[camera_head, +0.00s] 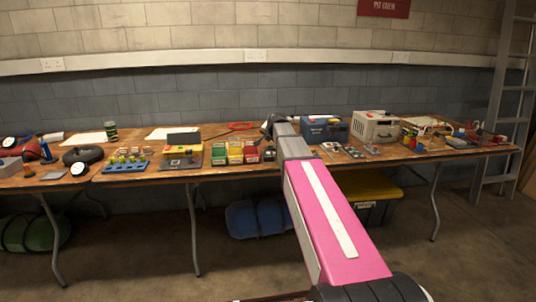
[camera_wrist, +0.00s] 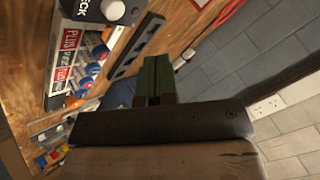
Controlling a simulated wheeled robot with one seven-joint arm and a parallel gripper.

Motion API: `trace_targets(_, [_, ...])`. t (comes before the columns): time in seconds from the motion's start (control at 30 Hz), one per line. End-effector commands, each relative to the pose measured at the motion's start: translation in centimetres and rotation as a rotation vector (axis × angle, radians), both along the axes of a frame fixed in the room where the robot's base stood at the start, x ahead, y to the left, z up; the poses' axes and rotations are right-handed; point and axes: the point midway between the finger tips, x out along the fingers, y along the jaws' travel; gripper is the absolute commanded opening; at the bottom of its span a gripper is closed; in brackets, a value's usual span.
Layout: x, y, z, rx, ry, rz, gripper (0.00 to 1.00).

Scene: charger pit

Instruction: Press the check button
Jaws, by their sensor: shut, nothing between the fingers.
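In the wrist view, part of a label ending in "CK" (camera_wrist: 77,5) shows at the top edge, cut off by the frame. A round grey knob-like part (camera_wrist: 112,10) is beside it; I cannot tell for sure that it is the check button. My gripper (camera_wrist: 157,62) is shut and empty, its green-tinted fingers together, apart from the label and round part in the picture. In the head view my arm reaches over the bench, and its dark end (camera_head: 274,124) is small; the fingertips cannot be made out there.
A wooden bench (camera_head: 130,180) runs along the wall. A panel marked "PLUS" (camera_wrist: 68,45) is near the gripper.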

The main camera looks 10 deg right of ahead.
Motion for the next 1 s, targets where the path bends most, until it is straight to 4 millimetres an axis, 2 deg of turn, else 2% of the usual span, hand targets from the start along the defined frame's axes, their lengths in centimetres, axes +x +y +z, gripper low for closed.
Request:
trace_targets(0.1, [0.0, 0.0, -1.5, 0.000, 0.000, 0.000, 0.00])
trace_targets(0.33, [0.0, 0.0, -3.3, 0.000, 0.002, 0.001, 0.00])
trace_targets(1.0, [0.0, 0.0, -3.7, 0.001, 0.002, 0.001, 0.00])
